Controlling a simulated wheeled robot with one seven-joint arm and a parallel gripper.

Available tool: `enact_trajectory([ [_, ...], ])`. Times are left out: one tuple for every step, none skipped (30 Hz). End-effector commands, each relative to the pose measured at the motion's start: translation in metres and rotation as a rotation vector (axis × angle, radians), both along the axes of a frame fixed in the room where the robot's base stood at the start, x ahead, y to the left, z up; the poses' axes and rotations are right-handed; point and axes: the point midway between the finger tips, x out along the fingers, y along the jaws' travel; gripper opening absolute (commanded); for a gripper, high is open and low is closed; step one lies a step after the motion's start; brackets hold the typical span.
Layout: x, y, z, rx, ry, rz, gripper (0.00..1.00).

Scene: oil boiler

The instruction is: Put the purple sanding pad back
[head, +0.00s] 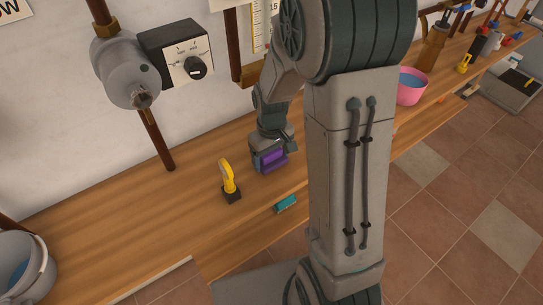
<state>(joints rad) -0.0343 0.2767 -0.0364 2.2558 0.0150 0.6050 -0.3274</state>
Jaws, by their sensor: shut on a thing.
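The purple sanding pad (273,161) is in my gripper (270,148), which points down over the wooden bench (130,218). The gripper is shut on the pad, and its fingers hide part of the pad's upper side. The pad is at or just above the bench top, right of a yellow-handled tool; I cannot tell whether it touches the wood.
The yellow-handled tool (229,182) with a dark base stands close left of my gripper. A teal block (286,204) is at the bench's front edge. A grey bucket (22,265) stands far left, a pink bowl (411,87) to the right. Pipes (156,140) come down behind.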

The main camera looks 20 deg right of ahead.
Motion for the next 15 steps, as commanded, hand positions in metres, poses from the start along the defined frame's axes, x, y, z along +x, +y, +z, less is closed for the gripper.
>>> enact_trajectory([
  [-0.0002, -0.0001, -0.0038, 0.0, 0.001, 0.0, 0.58],
  [0.0001, -0.0001, -0.0046, 0.0, -0.001, 0.0, 0.58],
  [0.0002, 0.0, -0.0049, -0.001, -0.001, 0.0, 0.58],
  [0.0003, -0.0001, -0.0048, 0.0, -0.002, 0.0, 0.58],
  [0.0003, -0.0001, -0.0047, 0.0, -0.002, 0.0, 0.58],
  [0.0003, -0.0001, -0.0046, 0.0, -0.002, 0.0, 0.58],
  [0.0003, -0.0001, -0.0046, 0.0, -0.002, 0.0, 0.58],
  [0.0003, -0.0001, -0.0045, 0.0, -0.002, 0.0, 0.58],
  [0.0002, -0.0002, -0.0049, 0.0, -0.002, 0.0, 0.58],
  [0.0002, -0.0002, -0.0057, 0.0, -0.002, 0.0, 0.58],
  [0.0002, -0.0003, -0.0069, -0.001, -0.001, 0.0, 0.58],
  [0.0001, -0.0003, -0.0086, -0.001, -0.001, 0.0, 0.58],
  [0.0001, -0.0003, -0.0096, -0.001, -0.001, 0.0, 0.58],
  [0.0001, -0.0003, -0.0085, -0.001, -0.001, 0.0, 0.82],
  [0.0001, -0.0003, -0.0079, -0.001, -0.001, 0.0, 0.93],
])
